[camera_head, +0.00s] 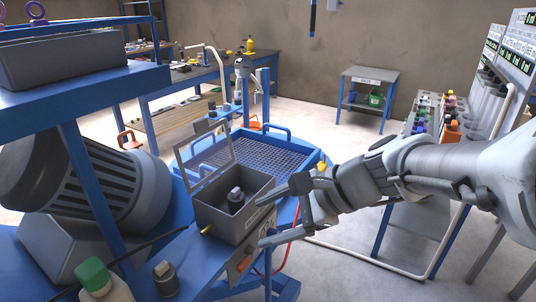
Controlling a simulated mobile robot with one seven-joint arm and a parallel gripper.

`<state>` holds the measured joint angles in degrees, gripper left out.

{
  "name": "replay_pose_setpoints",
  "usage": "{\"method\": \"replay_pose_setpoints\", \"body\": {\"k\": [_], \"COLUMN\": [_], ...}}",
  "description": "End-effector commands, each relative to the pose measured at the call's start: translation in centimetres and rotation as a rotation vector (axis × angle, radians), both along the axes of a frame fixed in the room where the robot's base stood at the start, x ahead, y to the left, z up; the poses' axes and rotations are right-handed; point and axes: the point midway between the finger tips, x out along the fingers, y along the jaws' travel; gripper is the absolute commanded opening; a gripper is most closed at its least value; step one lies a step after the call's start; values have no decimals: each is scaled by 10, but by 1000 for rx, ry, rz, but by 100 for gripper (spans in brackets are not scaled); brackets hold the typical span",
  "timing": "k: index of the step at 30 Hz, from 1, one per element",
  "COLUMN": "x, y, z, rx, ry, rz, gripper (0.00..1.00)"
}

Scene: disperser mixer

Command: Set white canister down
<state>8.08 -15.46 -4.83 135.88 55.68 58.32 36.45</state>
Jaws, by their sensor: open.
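A white canister with a green cap (97,282) is at the bottom left, on or beside the blue machine frame. The picture edge cuts off its base, so what it rests on is hidden. My gripper (271,216) is near the middle, its fingers pointing left. The fingers are spread apart with nothing seen held between them. It is in front of the right side of a grey open-lidded box (218,218), well to the right of the canister and apart from it.
A small grey knob-topped part (165,278) stands right of the canister. A large grey motor (95,185) and a blue post are behind it. A blue round vessel with a mesh grate (255,158) lies beyond the box. A rack of bottles (435,115) stands at the right. Open floor lies behind.

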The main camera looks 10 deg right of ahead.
Motion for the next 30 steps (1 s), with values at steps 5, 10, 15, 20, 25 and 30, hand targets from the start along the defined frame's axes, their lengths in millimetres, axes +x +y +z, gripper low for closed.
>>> {"method": "replay_pose_setpoints", "body": {"k": [5, 10, 15, 20, 25, 30], "x": [-52, -81, -93, -96, -96, -96], "y": [-16, -49, -76, -87, -88, -88], "z": [-11, -13, -6, -2, -2, 1], "rx": [-430, -820, -1094, -1201, -1210, -1208], "ry": [-239, -426, -528, -556, -557, -556], "rz": [387, 730, 966, 1057, 1068, 1065], "gripper": [78, 78, 78, 78, 78, 78]}}
